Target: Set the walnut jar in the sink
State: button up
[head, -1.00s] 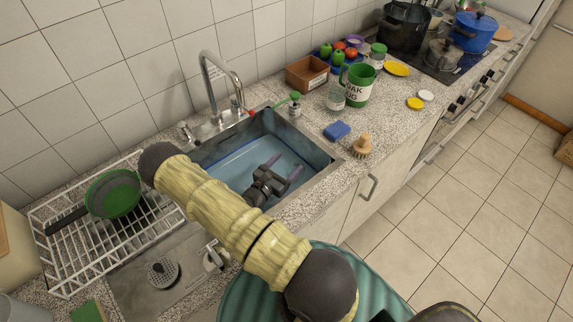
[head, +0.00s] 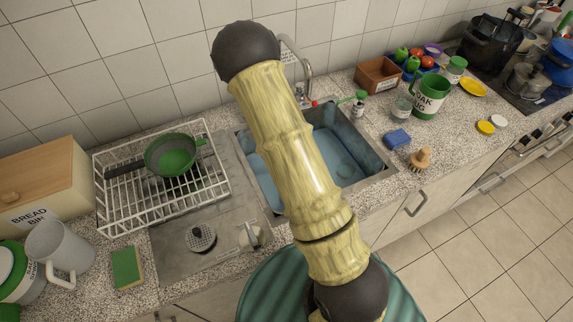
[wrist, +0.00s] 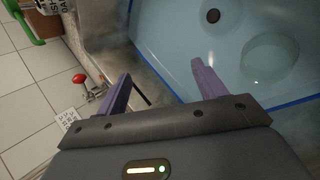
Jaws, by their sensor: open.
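The sink (head: 375,150) is a steel basin with a blue inside, partly hidden behind my arm. The wrist view shows its blue floor (wrist: 165,40) and drain. A faint, clear round shape (wrist: 275,60) lies in it, also seen in the head view (head: 348,172); I cannot tell if it is a jar. A clear jar (head: 401,108) stands beside the green mug, and a green-lidded jar (head: 456,67) is behind it. No walnut label is readable. My gripper (wrist: 160,72) is open and empty over the sink's edge near the tap; my arm hides it in the head view.
The tap (head: 303,62) rises behind the sink, its red knob (wrist: 78,78) near my gripper. A dish rack (head: 155,205) with a green strainer (head: 172,155) stands left. The green mug (head: 430,95) stands beyond.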

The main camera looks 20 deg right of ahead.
jog(key=s+a+r+m+y, duration=0.2)
jog(key=a+r+m+y, duration=0.2)
jog(key=a+r, duration=0.25)
jog(key=s+a+r+m+g+y, duration=0.1)
jog(key=s+a+r+m, duration=0.1)
jog(key=s+r, duration=0.4)
jog(key=s+a+r+m+g+y, duration=0.1)
jog(key=s+a+r+m, duration=0.1)
jog(key=s+r, duration=0.4)
jog(key=shift+s+m, duration=0.9)
jog(key=shift+s, duration=0.35)
